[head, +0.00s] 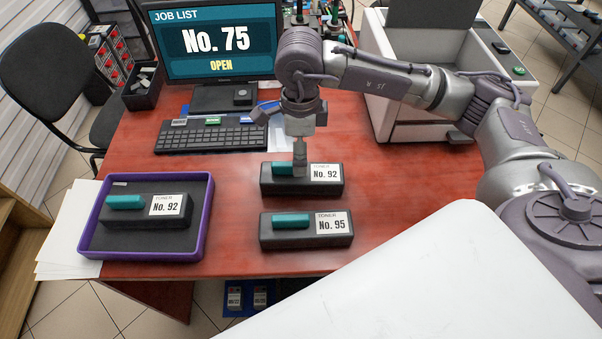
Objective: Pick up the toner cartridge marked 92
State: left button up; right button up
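A black toner cartridge marked No. 92 (268,185), with a teal grip on top and a white label, lies on the red desk. A second cartridge marked No. 92 (125,216) lies in the purple-rimmed tray (88,228) at the left. A cartridge marked No. 95 (300,242) lies in front of the first one. My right gripper (299,172) points straight down over the desk's No. 92, its fingers at the right end of the teal grip. I cannot tell whether they are closed on it. My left gripper is not in view.
A monitor (222,40) at the back reads "JOB LIST No. 75 OPEN". A keyboard (210,137) lies before it. A white printer (415,125) with its lid raised stands at the back right. White paper (62,240) lies left of the tray. Desk between tray and cartridges is clear.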

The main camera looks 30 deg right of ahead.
notch_tip(320, 180, down, 3)
jog(key=shift+w+d+r, duration=0.1)
jog(key=shift+w+r, duration=0.05)
jog(key=shift+f, duration=0.45)
notch_tip(320, 180, down, 4)
jog(key=shift+w+d+r+p, duration=0.1)
jog(key=shift+d+r+p, duration=0.05)
jog(key=shift+p, duration=0.5)
jog(key=shift+f, duration=0.55)
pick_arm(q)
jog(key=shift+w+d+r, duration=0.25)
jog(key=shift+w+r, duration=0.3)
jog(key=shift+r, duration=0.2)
pick_arm(e)
jog(key=c, duration=1.8)
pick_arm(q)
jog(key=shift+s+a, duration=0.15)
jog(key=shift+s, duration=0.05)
pick_arm(e)
jog(key=shift+w+r, duration=0.1)
jog(key=shift+c, duration=0.2)
jog(key=shift+r, duration=0.1)
